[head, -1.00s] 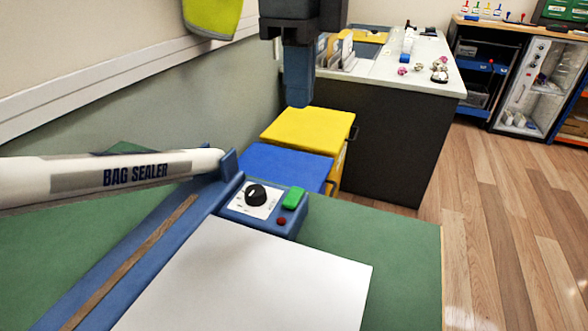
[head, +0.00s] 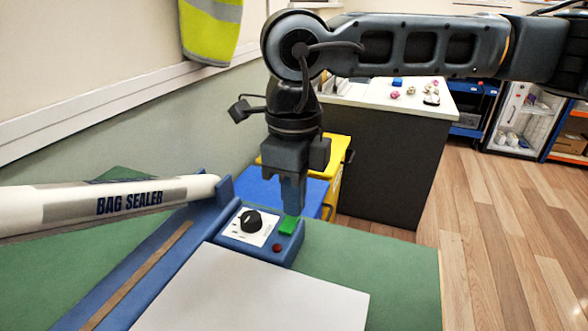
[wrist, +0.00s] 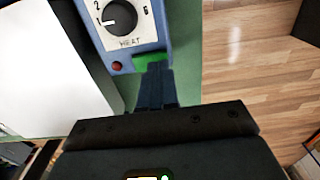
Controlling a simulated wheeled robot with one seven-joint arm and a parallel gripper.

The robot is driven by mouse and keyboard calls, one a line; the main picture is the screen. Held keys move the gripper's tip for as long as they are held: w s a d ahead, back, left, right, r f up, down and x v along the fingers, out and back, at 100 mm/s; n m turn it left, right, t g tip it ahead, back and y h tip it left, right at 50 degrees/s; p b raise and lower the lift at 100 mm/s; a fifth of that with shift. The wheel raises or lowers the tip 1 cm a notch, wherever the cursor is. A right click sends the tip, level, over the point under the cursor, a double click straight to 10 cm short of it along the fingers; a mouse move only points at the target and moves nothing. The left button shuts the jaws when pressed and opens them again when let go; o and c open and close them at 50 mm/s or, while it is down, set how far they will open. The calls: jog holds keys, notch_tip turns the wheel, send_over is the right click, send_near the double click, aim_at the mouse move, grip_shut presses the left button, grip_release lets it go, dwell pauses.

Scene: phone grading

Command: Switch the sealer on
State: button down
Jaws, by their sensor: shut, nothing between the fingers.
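The bag sealer (head: 95,275) is a blue device with a white arm labelled BAG SEALER, raised at the left. Its control box has a black heat knob (head: 251,221), a green rocker switch (head: 289,225) and a dark red lamp (head: 276,247). My gripper (head: 292,208) is shut and empty, pointing down, with its tips at the green switch. In the wrist view the fingertips (wrist: 155,70) overlap the green switch (wrist: 150,60) and hide part of it; whether they touch it I cannot tell. The red lamp (wrist: 117,66) and knob (wrist: 120,18) are beside it.
A white sheet (head: 250,290) lies in front of the control box on the green table (head: 400,275). Blue and yellow bins (head: 338,160) stand behind. A white-topped counter (head: 375,100) is farther back. The green table is clear to the right.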

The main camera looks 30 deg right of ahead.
aim_at(294, 218)
jog(key=shift+f, duration=0.5)
jog(key=shift+f+b, duration=0.25)
jog(key=shift+b, duration=0.1)
jog(key=shift+s, duration=0.1)
jog(key=shift+s+a+r, duration=0.2)
jog(key=shift+s+a, duration=0.15)
jog(key=shift+a, duration=0.25)
jog(key=shift+r, duration=0.1)
jog(key=shift+w+r, duration=0.1)
jog(key=shift+r, duration=0.15)
notch_tip(294, 218, up, 13)
jog(key=d+p, duration=0.1)
jog(key=shift+w+r, duration=0.2)
jog(key=shift+w, duration=0.05)
